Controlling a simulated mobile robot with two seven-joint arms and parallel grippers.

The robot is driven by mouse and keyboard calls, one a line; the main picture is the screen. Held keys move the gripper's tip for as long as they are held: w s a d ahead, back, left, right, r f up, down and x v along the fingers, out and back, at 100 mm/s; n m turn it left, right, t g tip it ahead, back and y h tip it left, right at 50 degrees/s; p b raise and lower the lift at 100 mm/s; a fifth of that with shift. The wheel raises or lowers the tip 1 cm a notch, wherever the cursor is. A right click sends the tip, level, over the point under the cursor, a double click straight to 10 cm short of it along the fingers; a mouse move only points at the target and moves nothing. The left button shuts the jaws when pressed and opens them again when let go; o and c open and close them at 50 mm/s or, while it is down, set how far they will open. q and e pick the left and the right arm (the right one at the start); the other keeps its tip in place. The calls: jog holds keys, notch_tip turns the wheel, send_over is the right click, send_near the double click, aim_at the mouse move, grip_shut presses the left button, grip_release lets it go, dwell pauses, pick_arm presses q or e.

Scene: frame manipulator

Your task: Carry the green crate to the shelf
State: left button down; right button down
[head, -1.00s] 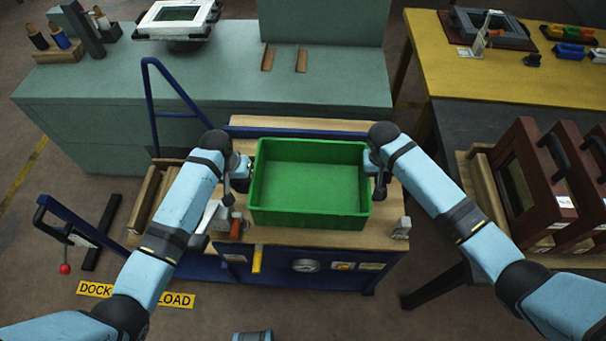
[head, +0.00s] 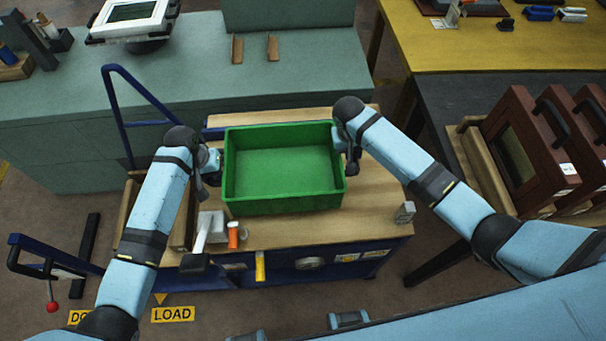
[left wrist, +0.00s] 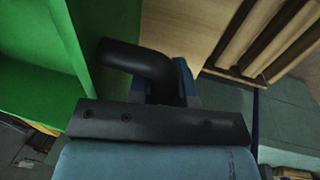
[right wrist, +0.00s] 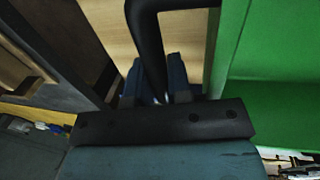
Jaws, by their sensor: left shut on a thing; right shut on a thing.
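The green crate (head: 285,206) is open-topped and looks empty. It is level over the wooden top of a blue cart in the head view; I cannot tell whether it touches that top. My left gripper (head: 212,172) is at its left side, shut on a black handle (left wrist: 140,62) beside the green wall. My right gripper (head: 351,158) is at its right side, shut on the other black handle (right wrist: 150,40). The crate's wall also shows in the left wrist view (left wrist: 35,60) and the right wrist view (right wrist: 275,95). I cannot tell which surface is the shelf.
The cart (head: 370,222) has a blue push bar (head: 112,110) at left. A grey-green bench (head: 310,75) is behind. Dark red framed panels (head: 535,150) stand in a rack at right.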

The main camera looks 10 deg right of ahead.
pick_arm(q)
jog(key=shift+a+f, duration=0.1)
jog(key=shift+f, duration=0.05)
pick_arm(e)
jog(key=shift+f, duration=0.1)
